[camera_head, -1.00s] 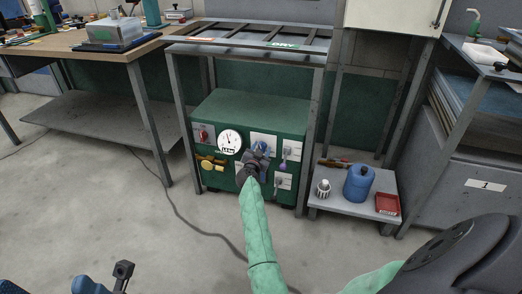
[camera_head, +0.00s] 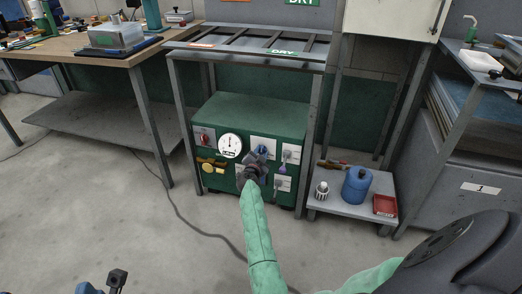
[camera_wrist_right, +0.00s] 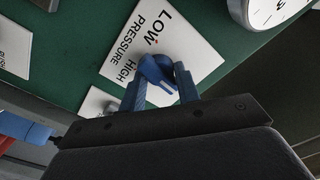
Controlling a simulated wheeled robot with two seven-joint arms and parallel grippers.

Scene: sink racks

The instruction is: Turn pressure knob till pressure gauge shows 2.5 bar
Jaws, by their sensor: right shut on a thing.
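The pressure gauge (camera_head: 230,146) is a round white dial on the front of a green cabinet (camera_head: 252,108). Its needle points about straight up; the scale is too small to read. Part of the dial also shows in the right wrist view (camera_wrist_right: 268,8). The blue pressure knob (camera_wrist_right: 155,72) sits on a white plate (camera_wrist_right: 163,38) marked LOW, HIGH and PRESSURE. My right gripper (camera_wrist_right: 159,82) is shut on the knob, with one blue finger on each side. In the head view, my right gripper (camera_head: 256,162) partly covers that plate.
A red switch (camera_head: 204,138), a yellow knob (camera_head: 208,168) and a purple knob (camera_head: 283,169) are close by on the panel. A low shelf (camera_head: 333,204) at right holds a blue canister (camera_head: 357,186) and a red tray (camera_head: 385,205).

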